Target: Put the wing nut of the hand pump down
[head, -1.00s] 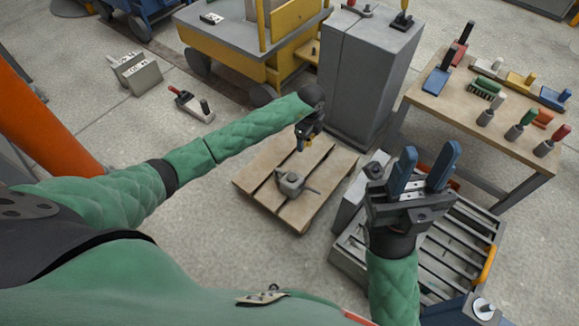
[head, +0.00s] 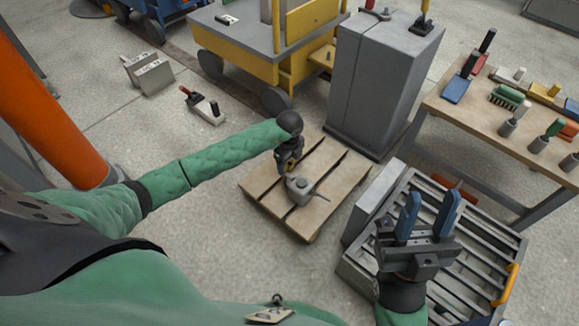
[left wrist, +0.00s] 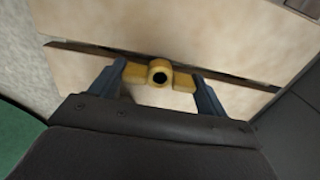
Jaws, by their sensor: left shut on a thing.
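The yellow wing nut (left wrist: 160,73) has a round hub with a dark hole and two flat wings. My left gripper (left wrist: 158,80) is shut across the wings; it also shows in the head view (head: 289,164), over the left rear part of the wooden pallet (head: 328,178). I cannot tell whether the nut touches the planks. A grey body with a lever (head: 301,187), probably the hand pump, sits on the pallet just in front of and right of this gripper. My right gripper (head: 428,215) is empty, its blue fingers apart, above the grey slatted rack.
The slatted rack (head: 495,240) stands right of the pallet. A grey cabinet (head: 375,85) stands behind it. A workbench (head: 460,112) with several tools is at the right, a yellow cart (head: 235,45) at the back. Bare planks surround the grey body.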

